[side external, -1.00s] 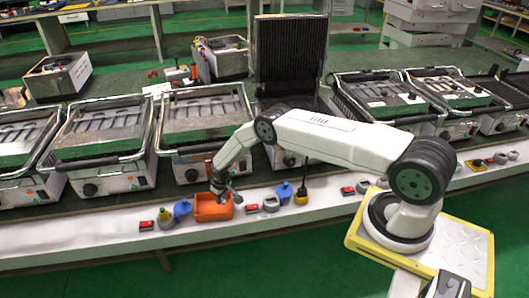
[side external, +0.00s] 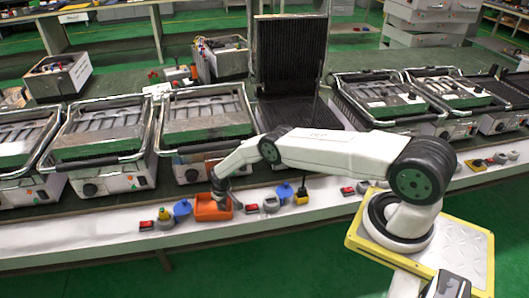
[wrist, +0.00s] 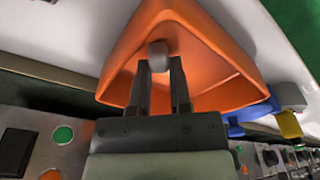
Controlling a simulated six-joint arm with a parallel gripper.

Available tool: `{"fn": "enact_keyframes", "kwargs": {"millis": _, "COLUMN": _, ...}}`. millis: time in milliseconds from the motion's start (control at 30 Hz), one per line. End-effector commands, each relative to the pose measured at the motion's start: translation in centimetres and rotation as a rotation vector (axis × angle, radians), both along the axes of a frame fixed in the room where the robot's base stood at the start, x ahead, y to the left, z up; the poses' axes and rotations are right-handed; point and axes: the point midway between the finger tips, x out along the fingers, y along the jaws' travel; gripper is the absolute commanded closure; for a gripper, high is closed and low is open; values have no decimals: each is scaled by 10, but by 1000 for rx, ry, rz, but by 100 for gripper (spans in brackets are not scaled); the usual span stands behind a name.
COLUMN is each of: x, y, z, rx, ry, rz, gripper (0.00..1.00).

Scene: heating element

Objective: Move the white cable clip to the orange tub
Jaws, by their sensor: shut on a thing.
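The orange tub (side external: 207,211) stands on the white front ledge of the bench, and it fills the upper middle of the wrist view (wrist: 219,87). My gripper (side external: 219,198) is at the tub in the side view. In the wrist view my gripper (wrist: 160,72) is shut on a small pale grey-white piece (wrist: 158,55), which looks like the white cable clip. The piece is at the fingertips, in front of the tub's inside. I cannot tell how far it is above the tub's floor. In the side view the clip is too small to make out.
A blue piece (side external: 182,207) and a red switch (side external: 146,226) lie left of the tub. A red switch (side external: 251,209), a grey round part (side external: 270,204) and a blue part (side external: 285,191) lie to its right. Grill units (side external: 207,118) line the bench behind.

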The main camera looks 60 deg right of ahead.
Motion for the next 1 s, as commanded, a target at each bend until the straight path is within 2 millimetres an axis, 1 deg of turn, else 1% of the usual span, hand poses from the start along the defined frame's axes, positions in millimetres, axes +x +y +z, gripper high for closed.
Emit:
{"fn": "enact_keyframes", "kwargs": {"millis": 67, "x": 0, "y": 0, "z": -2, "rx": 0, "ry": 0, "rz": 0, "gripper": 100}}
{"fn": "enact_keyframes", "kwargs": {"millis": 100, "x": 0, "y": 0, "z": -1, "rx": 0, "ry": 0, "rz": 0, "gripper": 63}}
{"fn": "enact_keyframes", "kwargs": {"millis": 167, "x": 0, "y": 0, "z": -1, "rx": 0, "ry": 0, "rz": 0, "gripper": 44}}
{"fn": "enact_keyframes", "kwargs": {"millis": 200, "x": 0, "y": 0, "z": -2, "rx": 0, "ry": 0, "rz": 0, "gripper": 41}}
{"fn": "enact_keyframes", "kwargs": {"millis": 667, "x": 0, "y": 0, "z": 0, "rx": 0, "ry": 1, "rz": 0, "gripper": 41}}
{"fn": "enact_keyframes", "kwargs": {"millis": 1000, "x": -1, "y": 0, "z": 14, "rx": 1, "ry": 0, "rz": 0, "gripper": 41}}
